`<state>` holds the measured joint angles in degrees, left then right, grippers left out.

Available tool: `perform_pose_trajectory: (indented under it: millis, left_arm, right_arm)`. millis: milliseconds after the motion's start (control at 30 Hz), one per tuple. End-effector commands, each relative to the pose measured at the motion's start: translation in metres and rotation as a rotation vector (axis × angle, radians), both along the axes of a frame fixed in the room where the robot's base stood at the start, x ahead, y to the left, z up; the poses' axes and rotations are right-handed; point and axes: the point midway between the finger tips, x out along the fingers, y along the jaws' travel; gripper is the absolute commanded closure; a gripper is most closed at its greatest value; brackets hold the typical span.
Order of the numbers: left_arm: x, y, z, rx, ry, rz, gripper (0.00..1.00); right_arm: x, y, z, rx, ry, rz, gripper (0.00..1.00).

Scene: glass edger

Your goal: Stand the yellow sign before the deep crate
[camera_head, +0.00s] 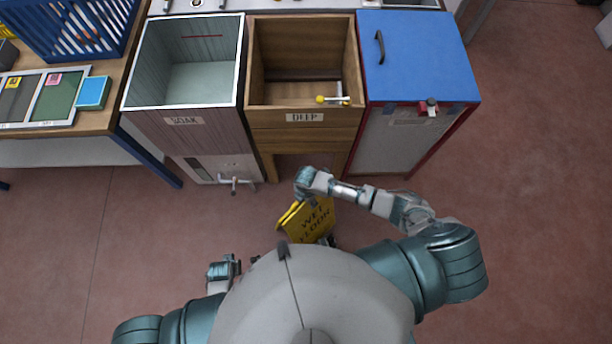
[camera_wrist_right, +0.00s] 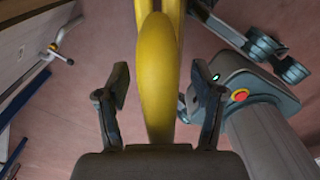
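The yellow wet-floor sign (camera_head: 314,222) stands, somewhat tilted in view, on the floor in front of the deep crate (camera_head: 303,137), a wooden box labelled DEEP. My right wrist is above the sign's top edge and hides part of it. In the right wrist view, the sign (camera_wrist_right: 157,35) runs between the two fingers of my right gripper (camera_wrist_right: 160,88). The gripper is open, with a gap visible on each side of the sign. My left gripper (camera_head: 234,266) is low beside my body, apart from the sign; its finger opening is unclear.
A grey SOAK tank (camera_head: 180,130) with a tap (camera_head: 237,183) stands left of the deep crate. A blue-lidded box (camera_head: 420,58) stands right of it. A yellow-ended lever (camera_head: 332,100) is at the crate's front rim. Floor (camera_head: 520,220) at the right is clear.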

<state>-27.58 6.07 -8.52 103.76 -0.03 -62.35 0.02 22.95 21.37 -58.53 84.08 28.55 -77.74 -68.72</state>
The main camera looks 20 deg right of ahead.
Motion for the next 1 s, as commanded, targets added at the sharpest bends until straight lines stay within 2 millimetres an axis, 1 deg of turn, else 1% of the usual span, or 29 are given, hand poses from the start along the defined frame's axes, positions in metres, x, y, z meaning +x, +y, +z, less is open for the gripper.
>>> perform_pose_trajectory:
  millis: [233, 367, 467, 700, 800, 900, 1000]
  left_arm:
    - [0.000, -0.001, 0.000, 0.000, 0.000, 0.000, 1.00]
    - [0.000, 0.000, 0.000, 0.000, 0.000, 0.000, 1.00]
    - [0.000, 0.000, 0.000, 0.000, 0.000, 0.000, 1.00]
    - [0.000, 0.000, 0.000, 0.000, 0.000, 0.000, 1.00]
    - [0.000, 0.000, 0.000, 0.000, 0.000, 0.000, 1.00]
    - [0.000, 0.000, 0.000, 0.000, 0.000, 0.000, 1.00]
    - [0.000, 0.000, 0.000, 0.000, 0.000, 0.000, 1.00]
  right_arm:
    - [-0.001, -0.002, -0.001, -0.002, 0.003, 0.000, 0.31]
    - [0.000, -0.001, 0.009, 0.000, 0.001, -0.001, 0.31]
    - [0.001, -0.001, 0.027, 0.000, -0.001, 0.001, 0.31]
    - [0.001, 0.000, 0.081, 0.000, -0.002, 0.001, 0.31]
    - [0.001, 0.000, 0.099, 0.000, 0.000, 0.001, 0.31]
    - [0.001, 0.000, 0.111, -0.001, 0.000, 0.000, 0.31]
    - [0.001, 0.000, 0.117, -0.002, 0.001, 0.000, 0.31]
